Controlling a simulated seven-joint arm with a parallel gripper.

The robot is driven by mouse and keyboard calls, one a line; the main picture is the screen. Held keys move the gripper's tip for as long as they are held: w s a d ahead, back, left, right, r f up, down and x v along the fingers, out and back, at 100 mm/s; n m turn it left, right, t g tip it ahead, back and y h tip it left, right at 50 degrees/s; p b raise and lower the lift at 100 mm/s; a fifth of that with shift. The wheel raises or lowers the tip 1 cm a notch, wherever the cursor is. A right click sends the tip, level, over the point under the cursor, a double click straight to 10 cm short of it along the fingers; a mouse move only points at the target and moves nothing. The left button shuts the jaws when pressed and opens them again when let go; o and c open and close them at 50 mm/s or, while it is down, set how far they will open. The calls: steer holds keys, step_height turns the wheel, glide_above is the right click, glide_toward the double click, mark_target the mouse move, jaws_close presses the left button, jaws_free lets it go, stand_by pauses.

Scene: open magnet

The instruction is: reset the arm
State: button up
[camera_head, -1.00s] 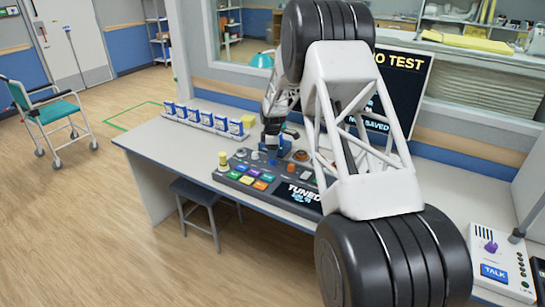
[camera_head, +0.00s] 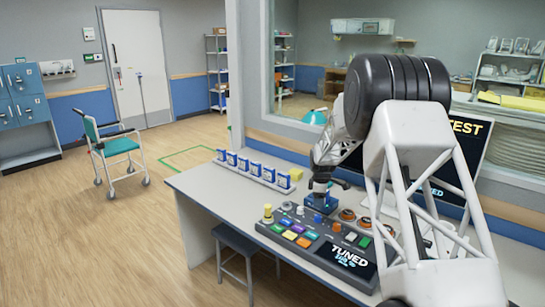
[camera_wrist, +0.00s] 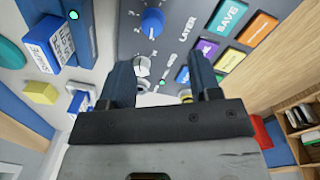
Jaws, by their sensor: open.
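My gripper (camera_head: 321,187) is low over the back part of the grey control console (camera_head: 300,253) on the desk. In the wrist view my gripper (camera_wrist: 162,80) shows two dark fingers spread apart, with nothing seen held between them. Beyond the fingers the wrist view shows the console panel (camera_wrist: 180,40), with a blue knob (camera_wrist: 152,22), a silver knob and coloured buttons such as a green SAVE button (camera_wrist: 228,18). The console screen (camera_head: 346,258) reads "TUNED". My arm covers part of the wall monitor (camera_head: 470,150).
A row of blue-and-white boxes (camera_head: 250,170) stands on a rack along the desk's back left, near a yellow block (camera_head: 296,174). A stool (camera_head: 238,243) stands at the desk front. A teal wheelchair (camera_head: 118,147) is on the open floor at left.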

steer(key=s+a+r+m+t, duration=0.1)
steer(key=s+a+r+m, duration=0.25)
steer(key=s+r, duration=0.95)
steer(key=s+a+r+m, duration=0.2)
steer(key=s+r+m, duration=0.2)
steer(key=s+r, duration=0.9)
steer(key=s+a+f+m, duration=0.1)
steer(key=s+f+m, duration=0.1)
steer(key=s, duration=1.6)
steer(key=s+a+f+m+t, duration=0.1)
steer(key=s+m, duration=0.4)
steer(key=s, duration=1.4)
steer(key=shift+s+a+f, duration=0.15)
steer(key=shift+f, duration=0.65)
